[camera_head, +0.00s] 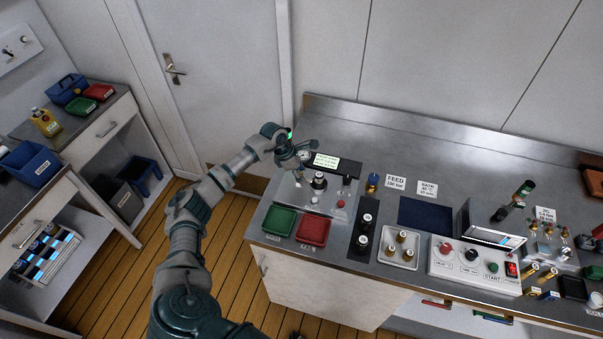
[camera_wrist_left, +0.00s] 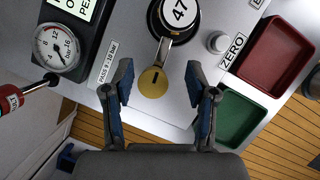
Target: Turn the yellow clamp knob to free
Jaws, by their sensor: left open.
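My left gripper (camera_wrist_left: 159,78) is open, with one finger on each side of the knob in that view. Gaps show between the fingers and the knob; the height between them is hard to tell. In the head view my left gripper (camera_head: 293,152) is above the panel's back left part. My right gripper is not in view.
A pressure gauge (camera_wrist_left: 59,47) and a red-handled lever (camera_wrist_left: 12,99) are to the left in the wrist view. Bare bench (camera_head: 400,140) lies behind the panel.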

